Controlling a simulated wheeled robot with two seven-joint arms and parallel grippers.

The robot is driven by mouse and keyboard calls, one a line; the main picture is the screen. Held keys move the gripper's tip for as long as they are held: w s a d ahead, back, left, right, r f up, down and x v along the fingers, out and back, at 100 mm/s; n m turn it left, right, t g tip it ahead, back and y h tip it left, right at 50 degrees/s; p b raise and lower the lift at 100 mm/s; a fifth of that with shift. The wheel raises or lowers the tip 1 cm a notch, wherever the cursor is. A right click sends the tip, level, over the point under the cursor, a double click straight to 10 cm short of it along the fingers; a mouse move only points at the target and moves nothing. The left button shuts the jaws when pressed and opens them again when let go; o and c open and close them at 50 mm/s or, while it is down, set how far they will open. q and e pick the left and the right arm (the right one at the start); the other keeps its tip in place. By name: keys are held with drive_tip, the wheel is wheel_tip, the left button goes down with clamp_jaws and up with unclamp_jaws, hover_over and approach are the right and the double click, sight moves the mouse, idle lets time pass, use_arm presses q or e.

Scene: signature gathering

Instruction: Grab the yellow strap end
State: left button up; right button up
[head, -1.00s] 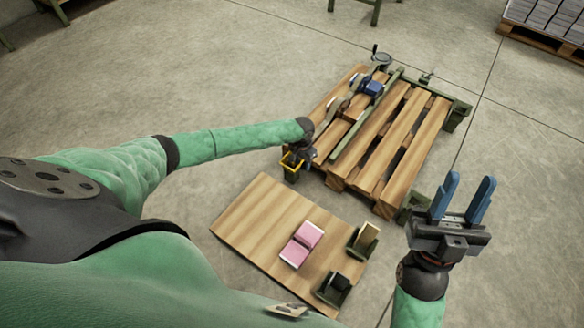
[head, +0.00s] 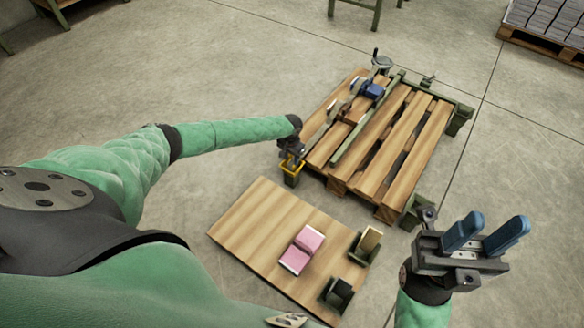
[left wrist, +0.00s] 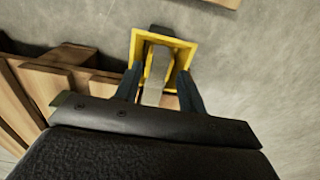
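A yellow square-rimmed holder (head: 291,167) stands at the pallet's near left corner. In the left wrist view its yellow rim (left wrist: 183,43) surrounds the upper part of a flat grey-beige strip (left wrist: 157,75), which looks like the strap end. My left gripper (left wrist: 160,92) is open, with one blue finger on each side of the strip. I cannot tell whether either finger touches it. In the head view my left gripper (head: 291,150) is at the holder, its fingers mostly hidden. My right gripper (head: 487,232) is open and empty, off to the right of the pallet.
The wooden pallet (head: 398,150) carries a green bar and a blue device (head: 373,91) near its far end. A wooden board (head: 255,225) in front holds a pink item (head: 302,250) and two green holders (head: 336,293). Floor is clear left of the pallet.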

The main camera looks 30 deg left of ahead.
sight(291, 164)
use_arm(q)
wheel_tip(291, 164, down, 3)
drive_tip(key=shift+f+b, duration=0.1)
drive_tip(key=shift+b, duration=0.2)
drive_tip(key=c, duration=0.7)
drive_tip(key=shift+o, duration=0.2)
drive_tip(key=shift+r, duration=0.2)
